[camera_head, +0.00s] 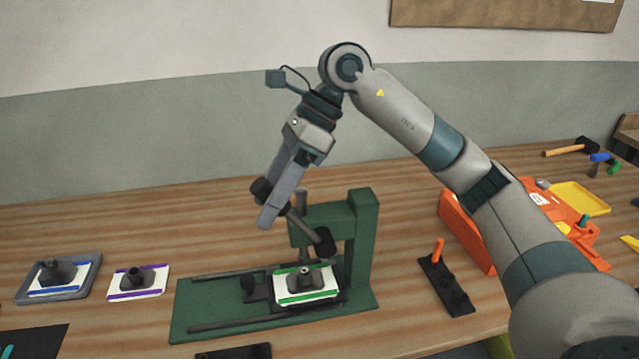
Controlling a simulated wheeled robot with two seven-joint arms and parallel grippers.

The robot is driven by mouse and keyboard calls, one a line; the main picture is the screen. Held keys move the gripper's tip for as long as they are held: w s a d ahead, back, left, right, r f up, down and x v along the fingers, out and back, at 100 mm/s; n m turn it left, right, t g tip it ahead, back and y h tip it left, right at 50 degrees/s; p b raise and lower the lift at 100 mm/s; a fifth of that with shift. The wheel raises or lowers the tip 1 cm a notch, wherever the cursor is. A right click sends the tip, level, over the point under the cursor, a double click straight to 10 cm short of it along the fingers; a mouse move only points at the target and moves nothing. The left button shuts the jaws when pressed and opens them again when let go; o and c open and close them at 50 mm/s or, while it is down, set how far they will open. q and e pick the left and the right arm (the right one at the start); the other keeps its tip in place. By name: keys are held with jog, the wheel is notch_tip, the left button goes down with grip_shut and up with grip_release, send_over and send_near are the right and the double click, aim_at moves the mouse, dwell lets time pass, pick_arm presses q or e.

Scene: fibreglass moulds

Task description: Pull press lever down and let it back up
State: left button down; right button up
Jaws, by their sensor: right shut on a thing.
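A green press (361,240) stands on the table, with a green base plate and an upright frame at its right. Its dark lever (300,225) runs from a black hub on the press up and to the left, to a dark knob (260,188). My right gripper (272,202) reaches down from above and is shut on the lever near its knob end. The fingers hide part of the lever. A white mould with green edges (305,288) and a dark raised middle sits on the press base below the ram. My left gripper is not in view.
A grey tray (22,292) with a blue-edged mould and a purple-edged mould (150,291) lie left of the press. To the right are a black rack (452,291) with an orange peg, an orange box (463,228) and a hammer (565,150). A dark mat (35,340) lies front left.

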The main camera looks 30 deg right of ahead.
jog(key=shift+w+d, duration=0.2)
jog(key=shift+d, duration=0.1)
